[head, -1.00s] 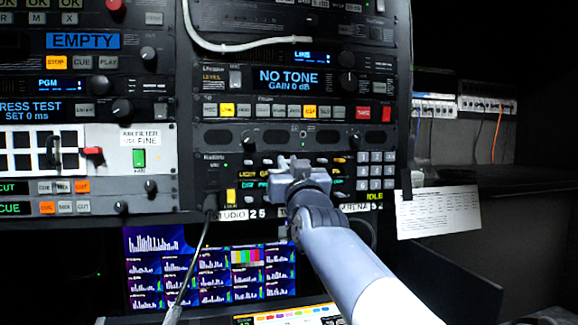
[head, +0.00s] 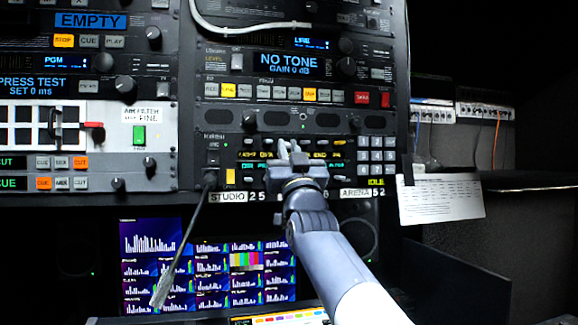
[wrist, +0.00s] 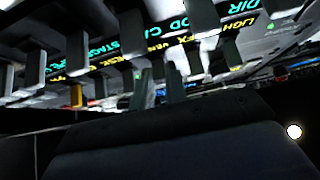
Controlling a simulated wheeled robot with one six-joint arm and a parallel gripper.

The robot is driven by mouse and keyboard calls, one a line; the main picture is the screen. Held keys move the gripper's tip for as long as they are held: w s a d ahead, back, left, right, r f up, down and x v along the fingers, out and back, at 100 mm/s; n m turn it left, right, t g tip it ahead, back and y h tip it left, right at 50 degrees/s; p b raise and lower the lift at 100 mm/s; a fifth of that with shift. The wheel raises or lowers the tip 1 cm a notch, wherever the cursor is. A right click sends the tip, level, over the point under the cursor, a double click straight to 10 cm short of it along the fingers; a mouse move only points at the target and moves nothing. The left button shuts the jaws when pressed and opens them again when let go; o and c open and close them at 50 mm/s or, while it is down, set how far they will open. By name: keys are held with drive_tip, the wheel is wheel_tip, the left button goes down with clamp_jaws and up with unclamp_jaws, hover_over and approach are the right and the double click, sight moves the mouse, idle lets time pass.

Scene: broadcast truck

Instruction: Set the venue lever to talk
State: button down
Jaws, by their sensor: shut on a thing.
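In the wrist view, several dark levers hang below the labels. The two fingertips (wrist: 159,80) are close together below a partly hidden yellow label starting "VEN" (wrist: 154,47). My gripper is shut on the venue lever there. The lever is mostly hidden by the fingers, so its exact position cannot be read.
Other levers (wrist: 206,55) stand close on both sides of the fingers. A keypad (head: 376,155) is right of the panel. A cable (head: 185,240) hangs from its left end. Monitors (head: 200,265) are below, and a paper sheet (head: 440,198) hangs at the right.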

drive_tip(key=shift+w+f+t+b, duration=0.15)
drive_tip(key=shift+f+t+b, duration=0.05)
drive_tip(key=shift+t+b, duration=0.5)
drive_tip(key=c, duration=1.4)
unclamp_jaws()
drive_tip(key=shift+c, duration=0.2)
drive_tip(key=shift+f, duration=0.1)
drive_tip(key=b+v, duration=0.4)
drive_tip(key=v, duration=0.6)
drive_tip(key=shift+s+f+b, duration=0.2)
drive_tip(key=shift+s+b, duration=0.1)
drive_tip(key=shift+b, duration=0.1)
drive_tip(key=shift+d+r, duration=0.1)
